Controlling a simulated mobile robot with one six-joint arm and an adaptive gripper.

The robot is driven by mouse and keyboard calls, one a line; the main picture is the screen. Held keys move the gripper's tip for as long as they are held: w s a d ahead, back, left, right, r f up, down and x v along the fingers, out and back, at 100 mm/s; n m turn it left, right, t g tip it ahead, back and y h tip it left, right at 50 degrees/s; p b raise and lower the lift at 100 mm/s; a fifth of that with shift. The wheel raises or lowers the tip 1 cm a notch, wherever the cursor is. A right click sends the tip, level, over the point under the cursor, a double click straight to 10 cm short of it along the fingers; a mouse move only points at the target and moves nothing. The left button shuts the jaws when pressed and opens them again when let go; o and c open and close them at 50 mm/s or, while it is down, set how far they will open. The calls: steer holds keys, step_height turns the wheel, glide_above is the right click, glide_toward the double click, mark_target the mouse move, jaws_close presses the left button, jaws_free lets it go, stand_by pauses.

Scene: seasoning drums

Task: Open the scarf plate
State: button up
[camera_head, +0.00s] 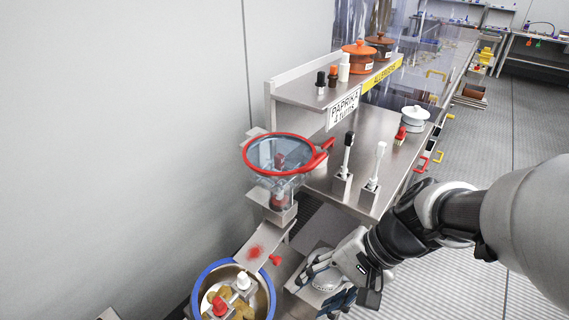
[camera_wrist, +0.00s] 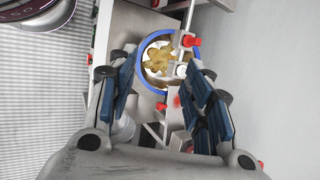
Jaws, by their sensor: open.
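A flat steel plate (camera_head: 262,240) with a red powdery spot slopes from under the hopper toward the blue-rimmed drum. A red knob (camera_head: 275,260) sticks out at its right side; it also shows between my fingers in the wrist view (camera_wrist: 177,101). I take this plate for the scarf plate, but no label shows. A bar with a white knob (camera_head: 242,280) and a red knob (camera_head: 220,305) crosses the drum. My gripper (camera_head: 338,298) is to the right of the plate, apart from it. In the wrist view my gripper (camera_wrist: 160,72) is open and empty, its blue-padded fingers spread.
The blue-rimmed drum (camera_head: 205,272) holds yellowish pieces. A red-rimmed hopper sieve (camera_head: 278,153) stands above the plate. To the right, a steel bench (camera_head: 385,170) carries a black-handled and a white-handled tool in holders. A shelf (camera_head: 310,92) holds jars and pots. A wall closes the left.

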steer(key=w+a+f+m+t+y, duration=0.1)
steer(key=w+f+m+y, duration=0.35)
steer(key=w+m, duration=0.2)
steer(key=m+t+p, duration=0.2)
steer(key=m+t, duration=0.5)
steer(key=m, duration=0.5)
glide_toward(279, 262)
steer(key=b+x, duration=0.4)
steer(key=x, duration=0.5)
steer(key=shift+w+f+b, duration=0.1)
steer(key=shift+b, duration=0.2)
steer(key=shift+c, duration=0.2)
jaws_close()
